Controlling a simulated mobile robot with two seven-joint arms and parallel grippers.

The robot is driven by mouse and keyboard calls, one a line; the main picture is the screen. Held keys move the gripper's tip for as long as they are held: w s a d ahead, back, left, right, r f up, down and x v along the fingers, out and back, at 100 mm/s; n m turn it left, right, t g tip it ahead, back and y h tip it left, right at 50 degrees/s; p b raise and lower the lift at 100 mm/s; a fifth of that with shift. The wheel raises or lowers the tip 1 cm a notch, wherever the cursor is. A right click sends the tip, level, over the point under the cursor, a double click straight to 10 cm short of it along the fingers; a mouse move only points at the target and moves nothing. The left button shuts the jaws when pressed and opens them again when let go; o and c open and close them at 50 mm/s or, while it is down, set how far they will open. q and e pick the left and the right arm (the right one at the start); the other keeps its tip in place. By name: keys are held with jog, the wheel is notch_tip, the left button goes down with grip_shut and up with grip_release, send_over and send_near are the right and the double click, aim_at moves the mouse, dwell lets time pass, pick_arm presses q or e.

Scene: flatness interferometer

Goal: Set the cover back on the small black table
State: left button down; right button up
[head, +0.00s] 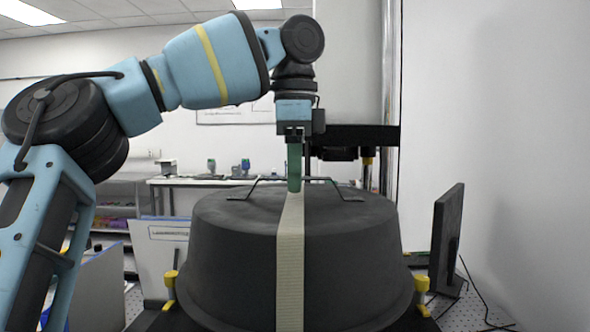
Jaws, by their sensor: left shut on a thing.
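The cover (235,250) is a large round black dome with a rim. A beige strap (290,260) runs down its front, and a thin black handle (340,188) spans its top. My left gripper (294,187) points straight down with green fingers at the middle of the handle. It is shut on the handle. The cover looks level. A dark surface shows in small parts beside its lower rim; I cannot tell if this is the small black table, or whether the cover touches it. My right gripper is out of view.
Yellow-and-black posts (170,285) and (421,290) stand close to the cover's left and right sides. A black monitor (446,240) with cables is at the right. A bench (225,181) with small items stands behind, and a tall column (350,70) rises at the back.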

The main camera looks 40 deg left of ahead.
aim_at(295, 200)
pick_arm(q)
jog(key=shift+f, duration=2.45)
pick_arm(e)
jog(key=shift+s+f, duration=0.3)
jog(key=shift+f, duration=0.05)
pick_arm(q)
jog(key=shift+f, duration=0.35)
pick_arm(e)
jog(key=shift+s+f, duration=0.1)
pick_arm(q)
jog(key=shift+f+b, duration=0.3)
jog(key=shift+f, duration=0.3)
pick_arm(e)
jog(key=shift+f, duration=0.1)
pick_arm(q)
jog(key=shift+f, duration=0.5)
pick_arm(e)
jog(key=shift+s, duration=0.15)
pick_arm(q)
jog(key=c, duration=1.2)
grip_release()
jog(key=shift+o, duration=0.2)
jog(key=shift+f, duration=0.1)
jog(key=shift+r+b, duration=0.4)
jog(key=shift+r, duration=3.55)
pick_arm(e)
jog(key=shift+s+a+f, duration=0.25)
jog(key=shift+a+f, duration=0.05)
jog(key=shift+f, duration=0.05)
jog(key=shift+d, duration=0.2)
